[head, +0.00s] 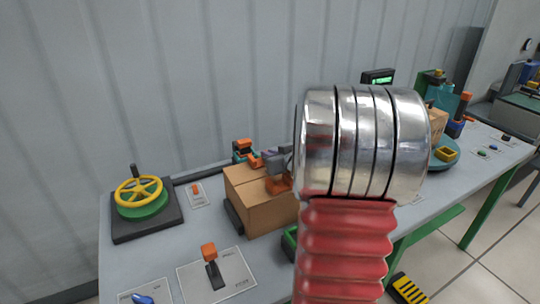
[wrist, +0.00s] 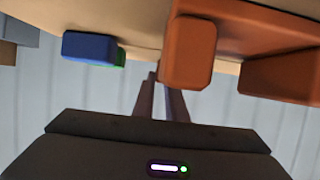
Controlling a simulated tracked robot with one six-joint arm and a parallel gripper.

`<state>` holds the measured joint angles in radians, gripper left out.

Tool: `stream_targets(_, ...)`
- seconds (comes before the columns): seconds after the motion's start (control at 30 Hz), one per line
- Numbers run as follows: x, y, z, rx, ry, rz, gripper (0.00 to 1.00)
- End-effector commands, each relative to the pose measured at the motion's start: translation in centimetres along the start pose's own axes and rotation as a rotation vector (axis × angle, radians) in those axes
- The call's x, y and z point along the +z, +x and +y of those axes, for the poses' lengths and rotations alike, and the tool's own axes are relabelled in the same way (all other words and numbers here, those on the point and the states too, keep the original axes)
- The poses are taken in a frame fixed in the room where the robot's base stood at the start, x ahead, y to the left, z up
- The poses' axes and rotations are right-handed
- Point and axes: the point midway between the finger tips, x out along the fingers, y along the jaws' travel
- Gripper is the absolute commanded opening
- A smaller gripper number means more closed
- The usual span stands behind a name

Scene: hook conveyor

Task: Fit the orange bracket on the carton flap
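The brown carton (head: 262,211) stands on the bench in the head view, its right side hidden by my arm. An orange bracket (head: 280,184) shows at the carton's top near edge, beside my grey gripper (head: 272,160). In the wrist view, the orange bracket (wrist: 190,52) is large at the upper right, against the pale brown carton surface (wrist: 140,28). My gripper's thin dark fingers (wrist: 160,84) reach up to its left edge. The bracket partly covers the finger tips, so I cannot tell whether they grip it. Its exact seating on the flap is unclear.
A yellow handwheel (head: 138,191) on a dark base stands at the left. An orange-topped lever (head: 211,262) is in front of the carton. A blue block (wrist: 89,47) shows left of the bracket in the wrist view. The grey bench (head: 310,250) continues right.

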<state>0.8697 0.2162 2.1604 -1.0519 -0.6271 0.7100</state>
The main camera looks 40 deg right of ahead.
Motion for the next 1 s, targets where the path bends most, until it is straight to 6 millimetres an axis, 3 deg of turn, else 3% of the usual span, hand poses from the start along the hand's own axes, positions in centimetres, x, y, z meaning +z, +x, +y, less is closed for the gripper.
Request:
stream_targets(0.3,0.0,0.0,0.0,0.0,0.0,0.0,0.34)
stream_targets(0.67,-0.1,-0.3,0.0,0.001,-0.001,0.001,0.34)
stream_targets(1.0,-0.1,-3.8,0.1,0.003,0.0,0.002,0.34)
